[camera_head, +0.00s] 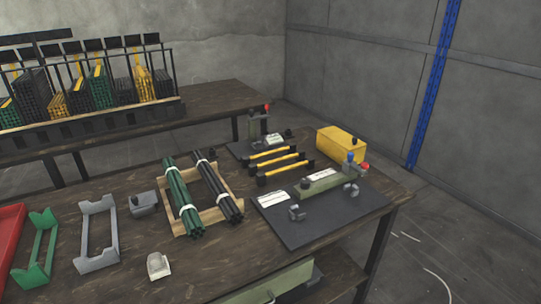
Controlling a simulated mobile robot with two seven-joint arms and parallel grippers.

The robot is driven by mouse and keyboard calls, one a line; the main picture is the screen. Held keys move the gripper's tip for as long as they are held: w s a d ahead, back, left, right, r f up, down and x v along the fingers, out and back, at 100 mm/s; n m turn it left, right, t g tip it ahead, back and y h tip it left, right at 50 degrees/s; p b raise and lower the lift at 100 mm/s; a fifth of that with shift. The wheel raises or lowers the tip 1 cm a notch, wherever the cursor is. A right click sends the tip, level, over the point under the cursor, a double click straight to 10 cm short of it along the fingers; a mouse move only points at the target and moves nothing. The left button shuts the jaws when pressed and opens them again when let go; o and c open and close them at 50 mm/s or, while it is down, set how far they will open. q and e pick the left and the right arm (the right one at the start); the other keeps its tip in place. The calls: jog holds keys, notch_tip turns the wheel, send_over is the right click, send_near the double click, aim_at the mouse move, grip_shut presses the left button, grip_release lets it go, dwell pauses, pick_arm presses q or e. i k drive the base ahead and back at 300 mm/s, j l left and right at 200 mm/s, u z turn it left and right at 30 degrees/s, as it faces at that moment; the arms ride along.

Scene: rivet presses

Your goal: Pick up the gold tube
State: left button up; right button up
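Several gold or yellow tubes show. On the near table, yellow bars with black ends lie one behind another next to the yellow box: a far one (268,153), a middle one (287,161) and a near one (285,172). More yellow tubes (144,84) stand bundled in the rack (100,128) on the back table, among black and green ones. I cannot tell which of these is the gold tube of the task. Neither of my grippers is in view.
Green tubes (181,200) and black tubes (220,190) lie on a wooden pallet (209,216). A press (322,183) stands on a dark mat (330,222), with a yellow box (342,145) behind. Grey (98,262) and green (37,262) brackets and a red tray (8,232) are at left.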

aim_at(309, 161)
jog(key=i+l, duration=0.15)
jog(key=l, duration=0.2)
jog(key=i+l, duration=0.15)
jog(key=l, duration=0.15)
jog(key=i+l, duration=0.15)
jog(key=l, duration=0.2)
jog(key=i+l, duration=0.15)
jog(key=l, duration=0.15)
jog(key=i+l+u, duration=0.1)
jog(key=u, duration=1.85)
jog(key=k+l, duration=0.05)
